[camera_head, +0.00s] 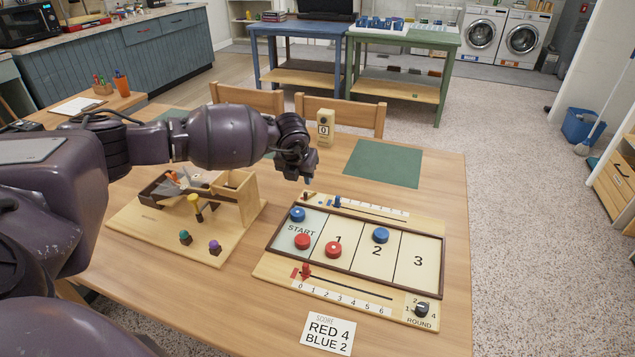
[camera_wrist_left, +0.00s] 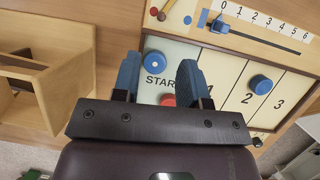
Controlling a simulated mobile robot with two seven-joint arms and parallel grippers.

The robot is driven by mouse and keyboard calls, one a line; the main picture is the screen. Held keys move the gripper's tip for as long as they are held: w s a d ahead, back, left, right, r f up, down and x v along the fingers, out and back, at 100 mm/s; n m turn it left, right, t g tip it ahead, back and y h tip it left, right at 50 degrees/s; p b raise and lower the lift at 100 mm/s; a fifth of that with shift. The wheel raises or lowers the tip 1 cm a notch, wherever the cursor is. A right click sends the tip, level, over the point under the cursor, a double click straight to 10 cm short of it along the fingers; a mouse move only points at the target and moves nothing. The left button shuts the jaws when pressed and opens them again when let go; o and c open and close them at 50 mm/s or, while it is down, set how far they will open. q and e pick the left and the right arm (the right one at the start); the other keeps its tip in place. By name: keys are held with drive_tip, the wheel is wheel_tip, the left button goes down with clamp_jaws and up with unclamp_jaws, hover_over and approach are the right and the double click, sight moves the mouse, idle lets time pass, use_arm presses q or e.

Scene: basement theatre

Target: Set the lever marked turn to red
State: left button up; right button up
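A small brown lever (camera_head: 306,195) stands at the far left corner of the wooden game board (camera_head: 262,268). It also shows at the top edge of the left wrist view (camera_wrist_left: 162,14), with a blue dot (camera_wrist_left: 187,19) beside it. No label on it is readable, and I cannot tell which colour it is set to. My left gripper (camera_head: 307,181) hangs just above this corner, apart from the lever. In the left wrist view its two blue fingertips (camera_wrist_left: 158,75) are spread with nothing between them. My right gripper is out of view.
The board carries red and blue discs, a blue slider (camera_head: 337,202), a red slider (camera_head: 306,271) and a black round knob (camera_head: 422,308). A wooden tray stand (camera_head: 160,235) with coloured knobs is to the left. A score card (camera_head: 328,333) lies in front. A green mat (camera_head: 383,163) lies behind.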

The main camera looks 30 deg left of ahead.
sight(305, 194)
use_arm(q)
drive_tip(key=b+x, duration=0.1)
drive_tip(key=x, duration=0.2)
drive_tip(key=shift+w+f, duration=0.15)
drive_tip(key=shift+f, duration=0.25)
drive_tip(key=b+x, duration=0.1)
drive_tip(key=x, duration=0.4)
drive_tip(key=shift+w+f+b, duration=0.2)
drive_tip(key=shift+b, duration=0.15)
drive_tip(key=shift+w+a+f, duration=0.15)
drive_tip(key=shift+f, duration=0.15)
drive_tip(key=shift+w+f, duration=0.2)
drive_tip(key=shift+f, duration=0.1)
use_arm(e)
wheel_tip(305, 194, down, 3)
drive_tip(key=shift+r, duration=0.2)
use_arm(q)
drive_tip(key=shift+c, duration=0.5)
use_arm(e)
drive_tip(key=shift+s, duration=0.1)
use_arm(q)
clamp_jaws()
drive_tip(key=shift+a, duration=0.1)
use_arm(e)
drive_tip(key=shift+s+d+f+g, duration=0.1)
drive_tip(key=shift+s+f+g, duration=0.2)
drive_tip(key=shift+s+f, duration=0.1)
